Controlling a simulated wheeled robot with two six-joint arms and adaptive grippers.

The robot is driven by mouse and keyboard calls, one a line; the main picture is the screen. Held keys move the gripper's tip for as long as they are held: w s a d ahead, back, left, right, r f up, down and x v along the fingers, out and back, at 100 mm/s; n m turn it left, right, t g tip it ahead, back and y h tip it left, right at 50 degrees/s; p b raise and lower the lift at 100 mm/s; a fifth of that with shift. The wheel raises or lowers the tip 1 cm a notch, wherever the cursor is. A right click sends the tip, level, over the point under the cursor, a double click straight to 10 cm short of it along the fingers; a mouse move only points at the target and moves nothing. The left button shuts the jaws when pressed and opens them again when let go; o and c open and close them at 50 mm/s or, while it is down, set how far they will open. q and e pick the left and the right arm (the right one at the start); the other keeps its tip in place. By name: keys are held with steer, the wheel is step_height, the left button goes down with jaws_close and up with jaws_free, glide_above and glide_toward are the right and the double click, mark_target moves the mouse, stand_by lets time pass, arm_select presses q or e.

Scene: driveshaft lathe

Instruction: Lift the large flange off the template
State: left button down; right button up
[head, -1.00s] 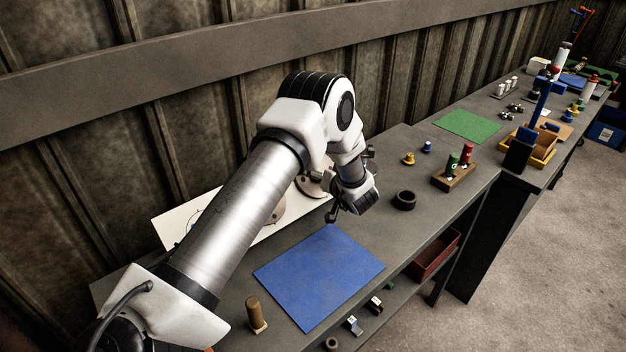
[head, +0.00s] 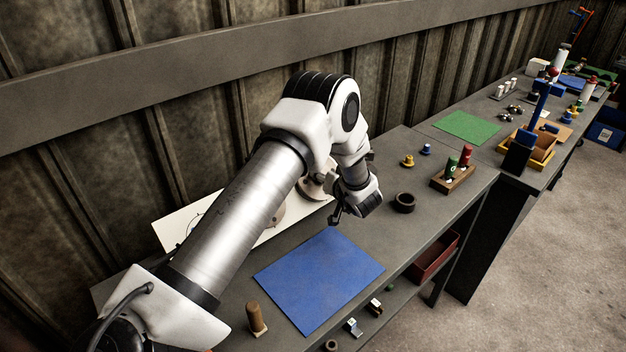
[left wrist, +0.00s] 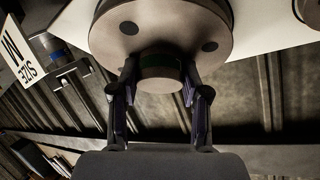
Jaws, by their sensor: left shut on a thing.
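The large flange is a round grey-brown disc (left wrist: 190,22) with dark bolt holes and a short central hub (left wrist: 160,72). It fills the top of the left wrist view. My left gripper (left wrist: 158,82) is shut on the hub, one finger on each side. In the head view the flange (head: 312,186) is partly hidden behind my left arm, at the right end of the white template (head: 172,230). My left gripper (head: 338,214) shows there beside the blue mat. I cannot tell whether the flange touches the template. My right gripper is not in view.
Another flange (head: 276,215) is mostly hidden behind my arm. A blue mat (head: 320,280) lies clear in front. A dark ring (head: 404,202) and a wooden block with red and green cylinders (head: 454,178) stand to the right. The wall is close behind.

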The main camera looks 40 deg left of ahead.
arm_select(q)
steer(key=shift+d+r+p, duration=1.4)
steer(key=shift+d+r, duration=0.25)
steer(key=shift+r, duration=0.25)
steer(key=d+r+p, duration=0.3)
steer(key=r+p, duration=0.1)
steer(key=r, duration=0.1)
steer(key=shift+s+d+r, duration=0.15)
steer(key=shift+s+d, duration=0.1)
